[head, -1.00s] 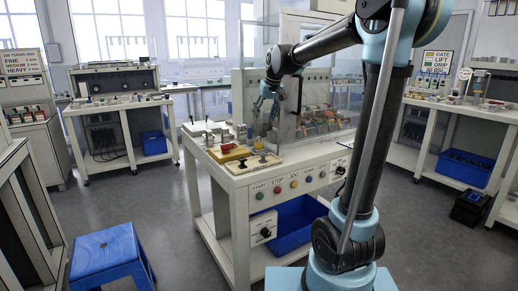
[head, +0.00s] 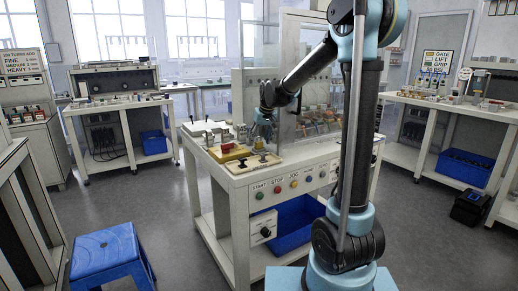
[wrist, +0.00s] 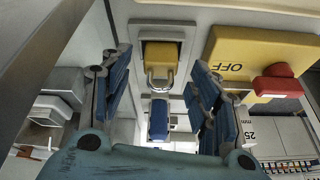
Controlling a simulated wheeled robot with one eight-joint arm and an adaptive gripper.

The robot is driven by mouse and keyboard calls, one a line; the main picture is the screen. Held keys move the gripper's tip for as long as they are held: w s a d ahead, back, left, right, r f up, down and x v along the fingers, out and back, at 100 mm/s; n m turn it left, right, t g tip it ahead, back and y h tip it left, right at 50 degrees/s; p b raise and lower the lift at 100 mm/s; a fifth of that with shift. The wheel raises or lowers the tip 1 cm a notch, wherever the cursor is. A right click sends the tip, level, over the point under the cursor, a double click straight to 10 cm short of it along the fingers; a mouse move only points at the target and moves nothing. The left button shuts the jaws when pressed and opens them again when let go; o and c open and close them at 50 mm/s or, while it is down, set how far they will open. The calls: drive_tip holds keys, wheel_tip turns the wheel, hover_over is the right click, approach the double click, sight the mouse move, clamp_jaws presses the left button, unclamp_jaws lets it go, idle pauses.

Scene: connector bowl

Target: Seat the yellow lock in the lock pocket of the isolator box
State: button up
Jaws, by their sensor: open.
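The yellow lock (wrist: 163,54), with a metal shackle, sits in a grey framed holder near the top middle of the wrist view. My gripper (wrist: 160,72) is open, its two blue fingers apart on either side of the lock's line, with nothing held. Whether the fingers are level with the lock cannot be told. The yellow isolator box (wrist: 228,52), marked OFF with a red handle (wrist: 277,84), lies to the right. It also shows in the head view on the bench (head: 229,153). Its lock pocket cannot be made out. In the head view my gripper (head: 264,122) is low over the bench.
A blue block (wrist: 158,120) stands between the fingers, below the lock in the wrist view. A clear panel (head: 307,70) and several small parts stand behind and right of my gripper. The bench front (head: 285,187) carries coloured buttons.

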drive_tip(key=shift+w+a+f, duration=0.15)
drive_tip(key=shift+w+f, duration=0.1)
drive_tip(key=shift+f, duration=0.4)
drive_tip(key=c, duration=1.2)
drive_tip(key=shift+r, duration=0.1)
